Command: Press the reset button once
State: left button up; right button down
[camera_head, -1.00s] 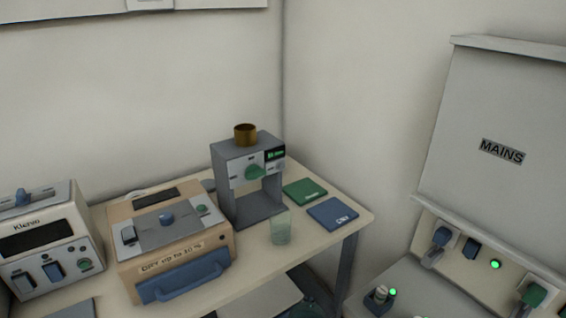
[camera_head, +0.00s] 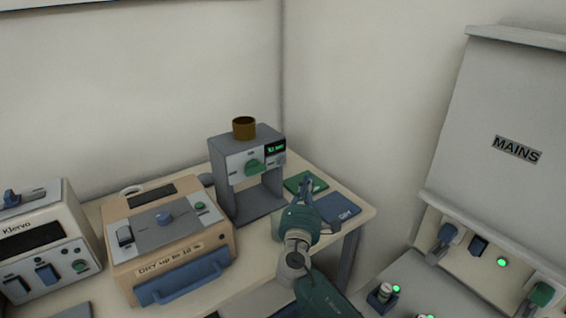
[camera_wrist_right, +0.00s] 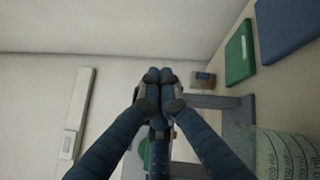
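No button marked reset can be read in these views. A grey bench unit (camera_head: 243,206) stands on the table, with a lit green display (camera_head: 276,147) and a green knob (camera_head: 253,167) on its front panel. Small details beside the knob are too small to tell. My right gripper (camera_head: 306,186) is in front and to the right of this unit, apart from its panel in the head view. In the right wrist view its fingertips (camera_wrist_right: 160,76) are together with nothing visible between them. They hide part of the unit (camera_wrist_right: 212,101). My left gripper is not in view.
A glass beaker (camera_wrist_right: 285,155) stands close to my right gripper. Green (camera_wrist_right: 239,54) and blue (camera_wrist_right: 287,26) mats lie nearby. A brown cup (camera_head: 244,128) tops the grey unit. A tan furnace (camera_head: 215,255) and white Klervo unit (camera_head: 75,240) stand left; the mains panel (camera_head: 490,140) is right.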

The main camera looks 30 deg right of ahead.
aim_at(282, 161)
dwell(0.3)
jog(key=w+b, duration=0.4)
jog(key=w, duration=0.4)
jog(key=shift+w+a, duration=0.35)
dwell(1.2)
jog(key=shift+w+b, duration=0.4)
jog(key=shift+w, duration=0.1)
dwell(0.3)
